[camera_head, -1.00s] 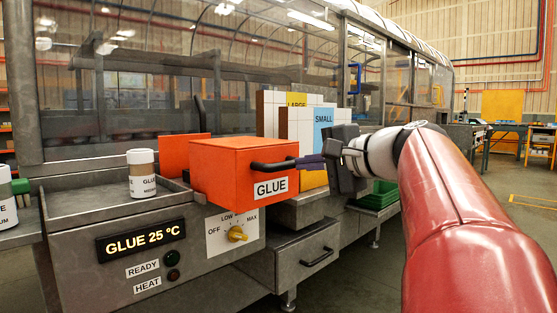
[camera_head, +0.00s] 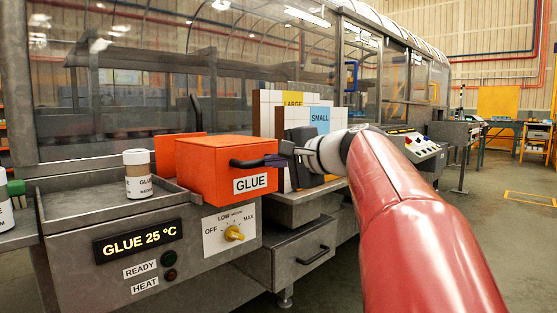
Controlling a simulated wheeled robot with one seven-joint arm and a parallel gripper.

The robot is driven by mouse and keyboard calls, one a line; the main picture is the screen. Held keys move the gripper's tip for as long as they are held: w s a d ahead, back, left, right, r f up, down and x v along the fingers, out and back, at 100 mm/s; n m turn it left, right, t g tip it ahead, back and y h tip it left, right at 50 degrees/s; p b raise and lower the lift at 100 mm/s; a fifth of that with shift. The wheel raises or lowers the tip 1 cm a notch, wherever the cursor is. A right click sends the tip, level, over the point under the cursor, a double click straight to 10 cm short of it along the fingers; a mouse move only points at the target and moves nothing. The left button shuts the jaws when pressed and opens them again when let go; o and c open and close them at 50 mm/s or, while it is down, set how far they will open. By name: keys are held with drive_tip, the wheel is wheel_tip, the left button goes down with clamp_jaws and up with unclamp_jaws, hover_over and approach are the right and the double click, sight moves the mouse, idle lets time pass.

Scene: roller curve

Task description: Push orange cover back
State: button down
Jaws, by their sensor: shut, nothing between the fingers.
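The orange cover (camera_head: 212,160) is a box-like block with a white GLUE label on its front. It sits on the grey glue machine, in front of an upright orange panel (camera_head: 166,152). A dark curved handle (camera_head: 243,163) is on its front right. My gripper (camera_head: 268,161) is shut with nothing between its fingers. Its dark fingers are at the handle's right end, just off the cover's right side. They overlap the handle in the picture, and I cannot tell whether they touch it.
A white-labelled glue bottle (camera_head: 138,173) stands on the tray left of the cover. White boxes marked LARGE and SMALL (camera_head: 318,118) stand behind my gripper. A dial (camera_head: 234,233) and a drawer (camera_head: 304,251) are below. The glass-sided machine housing (camera_head: 120,95) rises behind.

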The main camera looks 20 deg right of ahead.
drive_tip(key=r+p+x, duration=0.1)
drive_tip(key=x, duration=0.3)
drive_tip(key=p+x, duration=0.1)
drive_tip(key=x, duration=0.4)
drive_tip(key=r+p+x, duration=0.1)
drive_tip(key=x, duration=0.3)
drive_tip(key=shift+w+a+r+p, duration=0.3)
drive_tip(key=shift+w+r, duration=0.05)
drive_tip(key=shift+r, duration=0.05)
